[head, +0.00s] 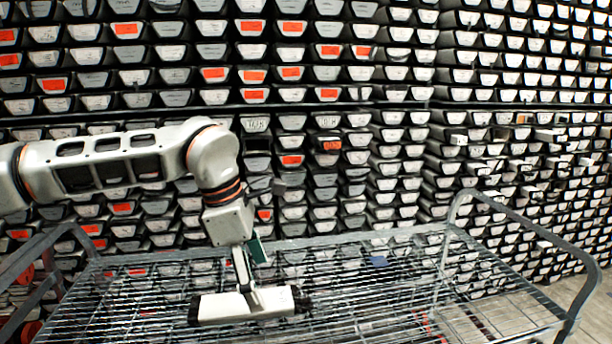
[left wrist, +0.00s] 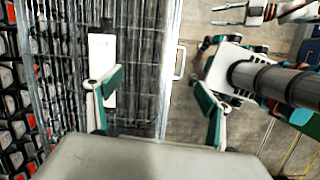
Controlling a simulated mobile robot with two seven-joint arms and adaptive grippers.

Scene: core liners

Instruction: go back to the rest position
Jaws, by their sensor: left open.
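My left gripper (head: 246,278) hangs down from its arm over the wire cart (head: 390,262). In the left wrist view its two green-and-grey fingers stand wide apart, with nothing held between them (left wrist: 153,95). A pale core liner (head: 245,305) with dark ends lies on the cart's mesh just by the fingertips in the head view. In the left wrist view the liner (left wrist: 102,62) shows behind the left finger; I cannot tell whether they touch.
Tall racks of stacked core liners (head: 330,95), several with orange labels, fill the back. The cart has raised tube handles at its left end (head: 45,270) and right end (head: 530,228). Much of the mesh right of the gripper is clear. Bare floor shows beside the cart (left wrist: 270,100).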

